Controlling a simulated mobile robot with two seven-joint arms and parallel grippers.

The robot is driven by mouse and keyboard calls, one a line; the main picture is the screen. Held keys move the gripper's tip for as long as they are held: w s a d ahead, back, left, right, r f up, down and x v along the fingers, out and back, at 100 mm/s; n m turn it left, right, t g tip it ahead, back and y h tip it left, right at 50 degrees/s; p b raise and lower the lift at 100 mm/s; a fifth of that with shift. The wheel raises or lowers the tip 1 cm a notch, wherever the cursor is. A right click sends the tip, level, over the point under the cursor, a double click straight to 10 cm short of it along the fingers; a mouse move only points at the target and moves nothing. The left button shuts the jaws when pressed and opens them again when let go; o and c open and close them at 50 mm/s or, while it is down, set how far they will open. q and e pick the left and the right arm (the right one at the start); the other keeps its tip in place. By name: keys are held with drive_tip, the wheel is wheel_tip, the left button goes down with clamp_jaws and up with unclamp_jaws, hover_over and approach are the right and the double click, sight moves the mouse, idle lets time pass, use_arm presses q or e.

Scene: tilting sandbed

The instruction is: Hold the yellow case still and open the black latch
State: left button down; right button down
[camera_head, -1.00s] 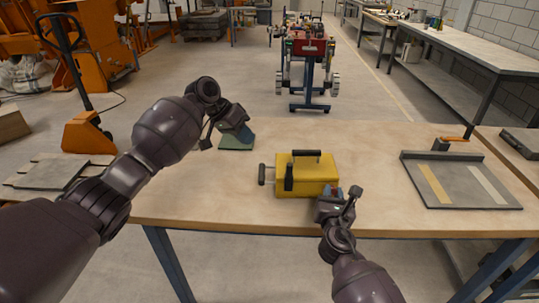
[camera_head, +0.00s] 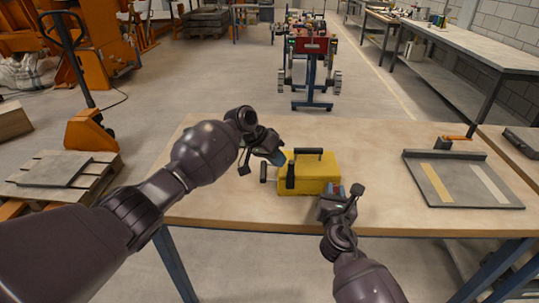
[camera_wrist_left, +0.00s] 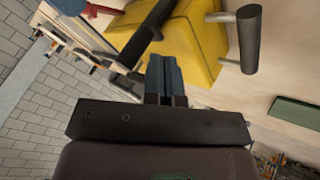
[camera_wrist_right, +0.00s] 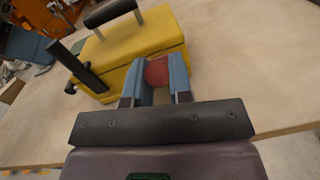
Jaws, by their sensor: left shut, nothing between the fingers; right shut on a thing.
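The yellow case (camera_head: 322,180) stands on the table with a black carry handle (camera_head: 308,151) on top. The black latch, an upright bar (camera_head: 290,176), is at its front left; it also shows in the right wrist view (camera_wrist_right: 78,62). A dark cylinder on a rod (camera_head: 263,173) sticks out from the case's left side. My right gripper (camera_head: 337,190) is shut on a red piece (camera_wrist_right: 157,70) at the case's right end. My left gripper (camera_head: 280,158) is shut and empty near the case's upper left corner; its blue fingertips (camera_wrist_left: 163,72) show before the yellow case.
A green pad (camera_wrist_left: 292,112) lies on the table, hidden behind my left arm in the head view. A grey tray-like board (camera_head: 462,180) with two strips lies to the right. The wooden table (camera_head: 225,205) is bare in front of the case.

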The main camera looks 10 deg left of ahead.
sight(290, 175)
use_arm(q)
drive_tip(key=shift+s+d, duration=0.2)
drive_tip(key=shift+d, duration=0.2)
drive_tip(key=shift+s+d+m+t, duration=0.1)
drive_tip(key=shift+s+m+t, duration=0.2)
drive_tip(key=shift+s+t, duration=0.3)
idle(0.4)
drive_tip(key=shift+s+d+f+m+t, duration=0.15)
drive_tip(key=shift+s+m+t, duration=0.25)
drive_tip(key=shift+s+t, duration=0.75)
drive_tip(key=s+t, duration=0.1)
drive_tip(key=s+f+m+t, duration=0.1)
drive_tip(key=s+t, duration=0.1)
drive_tip(key=t, duration=0.1)
drive_tip(key=shift+s+d+f+m, duration=0.35)
drive_tip(key=shift+m, duration=0.05)
drive_tip(key=shift+w, duration=0.2)
drive_tip(key=shift+w+a+f, duration=0.1)
drive_tip(key=shift+w, duration=0.55)
